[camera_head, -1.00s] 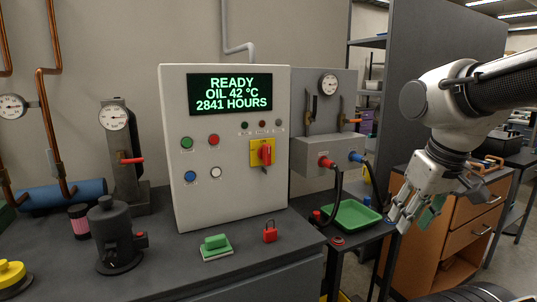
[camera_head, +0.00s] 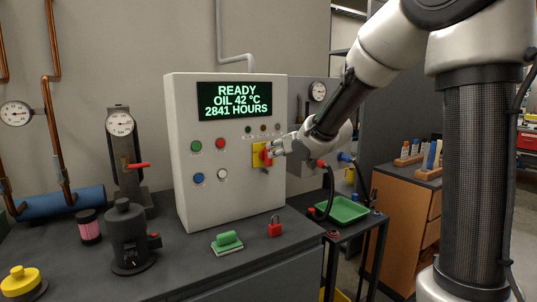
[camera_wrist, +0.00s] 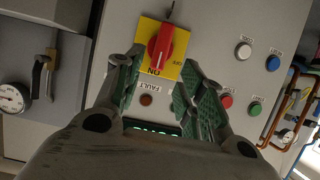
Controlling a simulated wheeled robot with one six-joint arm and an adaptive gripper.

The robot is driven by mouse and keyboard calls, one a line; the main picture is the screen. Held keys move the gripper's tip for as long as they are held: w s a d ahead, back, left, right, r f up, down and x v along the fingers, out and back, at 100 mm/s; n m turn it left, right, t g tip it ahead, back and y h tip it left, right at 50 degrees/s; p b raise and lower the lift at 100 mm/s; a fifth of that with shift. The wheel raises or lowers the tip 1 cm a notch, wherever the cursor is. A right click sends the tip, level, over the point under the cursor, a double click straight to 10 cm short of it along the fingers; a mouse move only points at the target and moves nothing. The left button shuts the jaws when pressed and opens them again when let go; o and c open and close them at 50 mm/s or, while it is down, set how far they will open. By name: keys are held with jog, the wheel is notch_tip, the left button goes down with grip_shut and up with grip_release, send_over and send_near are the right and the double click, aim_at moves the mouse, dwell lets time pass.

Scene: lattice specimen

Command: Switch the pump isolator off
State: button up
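The pump isolator is a red rotary handle (camera_wrist: 162,48) on a yellow plate (camera_wrist: 181,32), on the front of the pale control cabinet (camera_head: 225,185). In the wrist view the handle lies along the plate, with its end by the ON label; OFF is to the right. In the head view the handle (camera_head: 262,157) is partly covered by my gripper (camera_head: 277,151), which is right in front of it. In the wrist view my gripper (camera_wrist: 160,68) is open, its green-padded fingers on either side of the handle's near end. I cannot tell whether they touch it.
The cabinet screen (camera_head: 234,101) reads READY. Push buttons, such as the red one (camera_head: 222,143), sit left of the isolator. A red padlock (camera_head: 275,228) and a green-handled block (camera_head: 227,242) stand on the bench below. A green tray (camera_head: 345,211) and hoses are to the right.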

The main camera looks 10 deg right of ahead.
jog(key=x, duration=0.6)
jog(key=shift+w+f, duration=0.25)
jog(key=shift+w, duration=0.05)
jog(key=shift+c, duration=0.3)
grip_shut()
